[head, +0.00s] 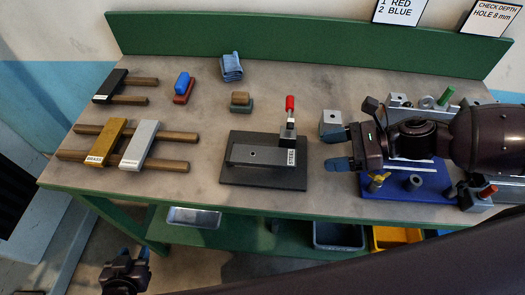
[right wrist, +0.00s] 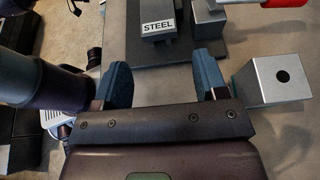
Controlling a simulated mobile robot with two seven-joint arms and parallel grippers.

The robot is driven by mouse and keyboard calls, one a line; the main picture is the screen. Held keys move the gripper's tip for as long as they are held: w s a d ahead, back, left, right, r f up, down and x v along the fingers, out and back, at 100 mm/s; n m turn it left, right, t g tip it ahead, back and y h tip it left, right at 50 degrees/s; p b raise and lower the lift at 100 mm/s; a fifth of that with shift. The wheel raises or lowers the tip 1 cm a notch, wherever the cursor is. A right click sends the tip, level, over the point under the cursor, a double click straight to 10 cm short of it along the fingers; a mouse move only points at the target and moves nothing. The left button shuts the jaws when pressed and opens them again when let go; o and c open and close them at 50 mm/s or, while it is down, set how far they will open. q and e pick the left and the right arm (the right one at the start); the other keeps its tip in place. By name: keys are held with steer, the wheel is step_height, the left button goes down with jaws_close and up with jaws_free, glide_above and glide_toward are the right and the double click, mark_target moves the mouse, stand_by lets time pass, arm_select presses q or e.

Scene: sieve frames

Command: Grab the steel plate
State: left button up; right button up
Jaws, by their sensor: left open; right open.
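The steel plate (head: 262,154) is a grey bar with a hole and a white STEEL label on its right end. It lies on a black base (head: 235,177) near the middle of the bench, beside a clamp (head: 289,115) with an upright red handle. The labelled end of the plate also shows at the top of the right wrist view (right wrist: 165,35). My right gripper (head: 333,148) is open and empty, to the right of the plate and apart from it. Its blue fingers (right wrist: 163,75) point towards the labelled end. My left gripper (head: 133,254) is open and empty, low in front of the bench.
A grey block with a hole (head: 331,121) stands close to my right gripper. A blue fixture board (head: 430,200) lies under my right arm. Brass (head: 107,141) and grey (head: 140,144) plates rest on wooden bars at left.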

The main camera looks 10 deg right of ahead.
mark_target(282, 156)
steer(key=x, duration=0.4)
steer(key=shift+a, duration=0.4)
steer(key=shift+r+p+x, duration=0.15)
steer(key=shift+p+x, duration=0.05)
steer(key=shift+x, duration=1.15)
steer(key=shift+r+p+x, duration=0.1)
steer(key=shift+p+x, duration=0.05)
steer(key=shift+x, duration=1.2)
steer(key=shift+a+r, duration=0.1)
jaws_close()
